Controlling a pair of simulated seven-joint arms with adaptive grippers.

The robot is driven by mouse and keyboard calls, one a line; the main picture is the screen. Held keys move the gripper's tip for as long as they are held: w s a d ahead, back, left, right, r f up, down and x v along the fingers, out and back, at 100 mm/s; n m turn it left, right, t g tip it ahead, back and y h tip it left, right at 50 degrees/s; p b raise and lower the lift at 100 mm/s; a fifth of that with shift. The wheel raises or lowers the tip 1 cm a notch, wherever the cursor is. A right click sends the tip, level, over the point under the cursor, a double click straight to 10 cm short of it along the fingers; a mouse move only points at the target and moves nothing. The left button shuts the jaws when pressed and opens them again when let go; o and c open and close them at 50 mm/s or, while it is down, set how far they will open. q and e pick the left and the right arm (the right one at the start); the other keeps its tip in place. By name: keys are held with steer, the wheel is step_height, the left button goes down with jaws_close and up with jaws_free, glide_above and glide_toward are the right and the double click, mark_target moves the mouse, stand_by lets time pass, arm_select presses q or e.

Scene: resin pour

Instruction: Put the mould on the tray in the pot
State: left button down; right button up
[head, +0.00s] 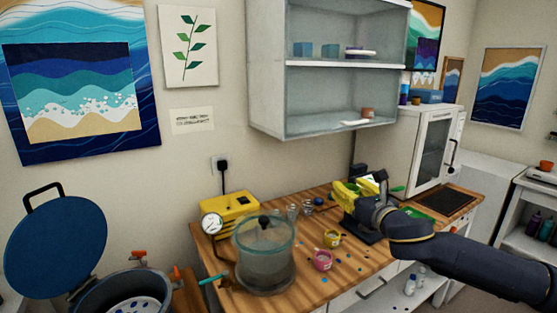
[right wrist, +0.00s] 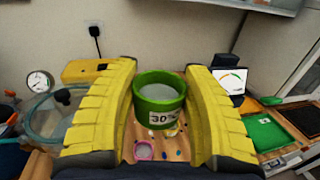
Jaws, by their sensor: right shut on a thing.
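My right gripper (head: 352,192) is over the wooden bench, right of the glass chamber. In the right wrist view its yellow fingers are shut on a green cup (right wrist: 160,88) marked "30", which stands upright with pale grey contents. The pot (head: 92,296) is at the lower left of the head view, its blue lid (head: 57,246) raised. A pale tray with blue spots (head: 135,306) shows inside the pot, cut off by the frame edge. I cannot make out a separate mould. My left gripper is not in view.
A glass chamber (head: 265,262) stands on the wooden bench (head: 310,279) beside a yellow pump (head: 238,204) with a gauge. Small pink (head: 323,261) and yellow (head: 332,239) cups stand near it. A green mat (right wrist: 264,133) lies to the right. A wall cabinet (head: 330,95) hangs above.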

steer(key=s+f+m+h, duration=0.3)
steer(key=s+f+h, duration=0.3)
steer(key=s+f, duration=1.85)
steer(key=w+d+r+n+y, duration=0.1)
steer(key=w+d+r+y, duration=0.1)
steer(key=w+r, duration=0.95)
steer(key=w+d+r+y, duration=0.1)
steer(key=w+d+r, duration=0.1)
steer(key=w+r, duration=1)
steer(key=shift+n+y, duration=0.5)
steer(key=shift+y, duration=0.1)
steer(key=w+f, duration=0.2)
steer(key=f, duration=0.7)
steer(key=w+f, duration=0.1)
steer(key=f, duration=0.8)
steer(key=w+f, duration=0.2)
steer(key=f, duration=0.7)
steer(key=shift+w+d+f, duration=0.25)
steer(key=shift+w+d, duration=0.1)
